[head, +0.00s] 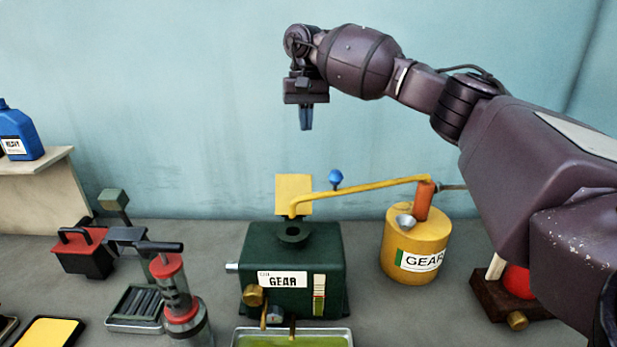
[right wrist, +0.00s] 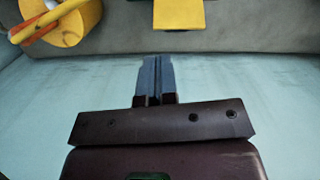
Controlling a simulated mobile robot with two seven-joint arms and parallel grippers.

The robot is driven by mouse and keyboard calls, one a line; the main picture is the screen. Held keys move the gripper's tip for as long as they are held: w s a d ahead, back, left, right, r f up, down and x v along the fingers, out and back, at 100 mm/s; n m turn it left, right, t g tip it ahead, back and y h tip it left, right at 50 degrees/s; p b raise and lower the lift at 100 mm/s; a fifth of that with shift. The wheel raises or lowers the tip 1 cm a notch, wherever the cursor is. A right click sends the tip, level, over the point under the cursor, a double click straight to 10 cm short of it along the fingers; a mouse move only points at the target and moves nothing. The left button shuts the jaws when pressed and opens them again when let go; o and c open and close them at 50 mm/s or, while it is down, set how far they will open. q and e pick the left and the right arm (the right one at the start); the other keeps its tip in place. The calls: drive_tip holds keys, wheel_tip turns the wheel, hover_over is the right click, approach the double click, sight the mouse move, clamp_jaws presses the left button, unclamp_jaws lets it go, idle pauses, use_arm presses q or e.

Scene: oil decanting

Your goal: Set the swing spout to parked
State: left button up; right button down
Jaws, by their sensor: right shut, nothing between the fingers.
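The swing spout (head: 375,187) is a long yellow tube with a blue knob (head: 336,177) on its upper side. It runs left from an orange post on the yellow GEAR can (head: 415,248). Its bent tip is above the dark opening of the green GEAR tank (head: 292,252). My right gripper (head: 306,127) is shut and empty, pointing down, above and left of the blue knob in the head view, apart from the spout. In the right wrist view the shut fingers (right wrist: 154,78) show, with part of the yellow can (right wrist: 70,25) at upper left. My left gripper is not in view.
A yellow plate (head: 293,188) stands behind the tank. A tray of green liquid (head: 290,338) lies in front. A red-topped pump (head: 174,285) and a red-and-black box (head: 84,252) are at left. A blue jug (head: 18,133) stands on a shelf (head: 45,163). A red item (head: 517,281) is at right.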

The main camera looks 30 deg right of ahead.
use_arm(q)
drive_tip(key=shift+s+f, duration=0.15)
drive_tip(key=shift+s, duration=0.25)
use_arm(e)
drive_tip(key=shift+s+d+r+n+g, duration=0.15)
drive_tip(key=shift+s+n+g, duration=0.25)
drive_tip(key=shift+n, duration=0.6)
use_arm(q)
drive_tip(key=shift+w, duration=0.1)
use_arm(e)
drive_tip(key=shift+s, duration=0.1)
drive_tip(key=p+x, duration=0.1)
drive_tip(key=x, duration=0.9)
drive_tip(key=shift+d, duration=0.15)
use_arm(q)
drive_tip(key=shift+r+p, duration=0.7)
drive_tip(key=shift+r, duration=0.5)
use_arm(e)
drive_tip(key=shift+s+a+f, duration=0.2)
drive_tip(key=shift+s+f, duration=0.35)
drive_tip(key=shift+s, duration=0.2)
drive_tip(key=shift+s+a+f, duration=0.2)
drive_tip(key=shift+s+f, duration=0.35)
drive_tip(key=shift+s, duration=0.25)
